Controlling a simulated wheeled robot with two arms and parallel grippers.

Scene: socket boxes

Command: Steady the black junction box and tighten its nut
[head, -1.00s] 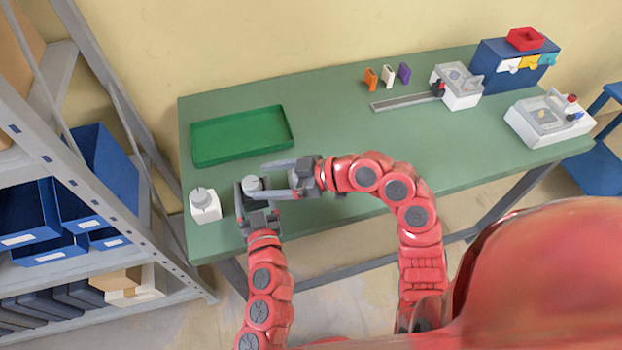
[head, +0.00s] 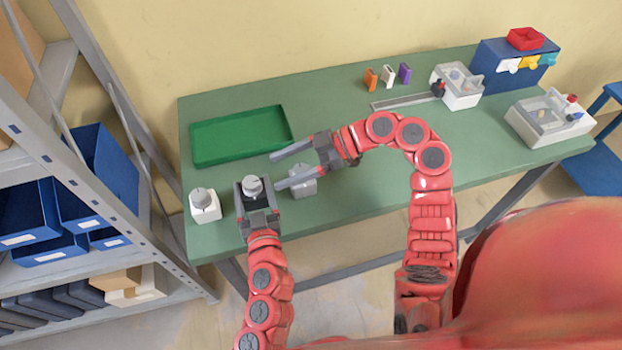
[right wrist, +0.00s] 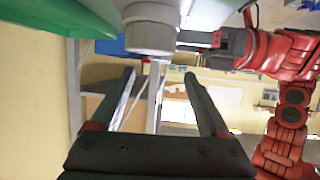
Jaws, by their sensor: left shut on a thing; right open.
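The black junction box (head: 258,203) stands near the table's front left, with a grey round nut (head: 252,185) on its top. My left gripper (head: 257,196) is shut on the box from the front; its fingers cover the box's sides. My right gripper (head: 276,171) is open and empty, its fingertips pointing left, just right of the nut and apart from it. In the right wrist view a pale round nut (right wrist: 150,36) shows at the top, beyond the open fingers (right wrist: 165,88); its box is not clear there. My left gripper (right wrist: 218,42) shows beside it.
A white box (head: 206,210) with a grey nut stands left of the black one. A grey box (head: 303,185) is partly hidden by my right gripper. A green tray (head: 196,160) lies behind.

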